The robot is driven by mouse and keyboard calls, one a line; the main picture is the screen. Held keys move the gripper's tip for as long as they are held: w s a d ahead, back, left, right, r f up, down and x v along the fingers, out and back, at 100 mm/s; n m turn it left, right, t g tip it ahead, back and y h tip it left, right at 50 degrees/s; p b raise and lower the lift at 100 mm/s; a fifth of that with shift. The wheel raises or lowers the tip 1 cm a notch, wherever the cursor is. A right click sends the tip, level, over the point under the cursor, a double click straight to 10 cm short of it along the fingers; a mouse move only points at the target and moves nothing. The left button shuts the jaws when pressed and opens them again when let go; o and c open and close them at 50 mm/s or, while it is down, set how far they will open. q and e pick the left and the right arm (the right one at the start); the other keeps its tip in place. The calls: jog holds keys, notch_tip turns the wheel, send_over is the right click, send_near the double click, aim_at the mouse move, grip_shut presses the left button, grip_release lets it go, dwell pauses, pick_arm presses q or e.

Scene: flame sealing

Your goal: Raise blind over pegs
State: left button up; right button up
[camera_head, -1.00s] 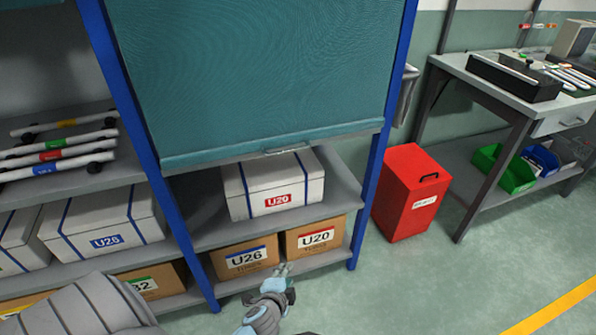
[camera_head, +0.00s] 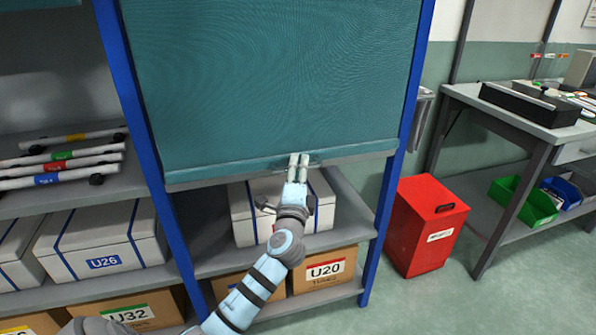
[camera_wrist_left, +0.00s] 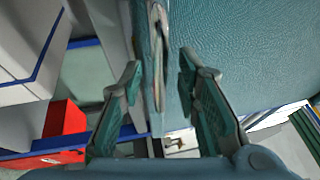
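The teal blind (camera_head: 270,80) hangs down between two blue posts and covers the upper part of the rack bay. Its bottom rail (camera_head: 225,177) ends just above the shelf with the white box. A small handle (camera_head: 318,165) sits at the middle of the rail, and shows edge-on in the left wrist view (camera_wrist_left: 158,60). My left gripper (camera_head: 299,160) is at this handle. In the left wrist view its fingers (camera_wrist_left: 163,75) are apart, with the handle and rail edge between them. Pegs are not visible; the blind hides what lies behind it. My right gripper is out of view.
A white box (camera_head: 240,215) stands under the blind, with cardboard boxes (camera_head: 325,272) below. A red bin (camera_head: 425,225) is right of the rack. A workbench (camera_head: 500,105) stands further right. Open shelves with white rods (camera_head: 60,165) are on the left.

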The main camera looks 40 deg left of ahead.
pick_arm(q)
jog(key=shift+w+a, duration=0.1)
jog(key=shift+w, duration=0.05)
grip_shut()
jog(key=shift+r, duration=0.1)
